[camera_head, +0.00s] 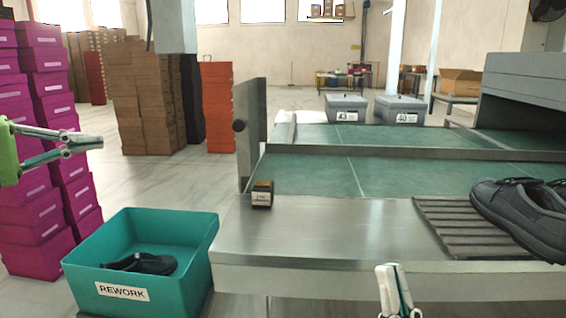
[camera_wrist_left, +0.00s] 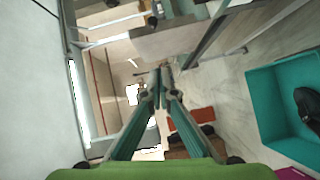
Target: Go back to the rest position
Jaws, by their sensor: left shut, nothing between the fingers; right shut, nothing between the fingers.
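My left gripper (camera_head: 98,145) comes in from the left edge in the head view, in front of the stacked magenta boxes. It is shut with nothing in it, and its closed fingers also show in the left wrist view (camera_wrist_left: 161,80). My right gripper (camera_head: 392,272) shows at the bottom edge of the head view, in front of the metal workbench. It is shut and empty, and its lower part is cut off by the frame. Both grippers are apart from the objects around them.
A teal REWORK bin (camera_head: 82,262) holds a dark shoe (camera_head: 150,264). The metal workbench (camera_head: 320,232) carries a small dark box (camera_head: 262,194) and dark shoes (camera_head: 520,212) on a ribbed rack (camera_head: 455,228). Magenta boxes (camera_head: 40,205) are stacked at left. Open floor (camera_head: 170,180) lies behind the bin.

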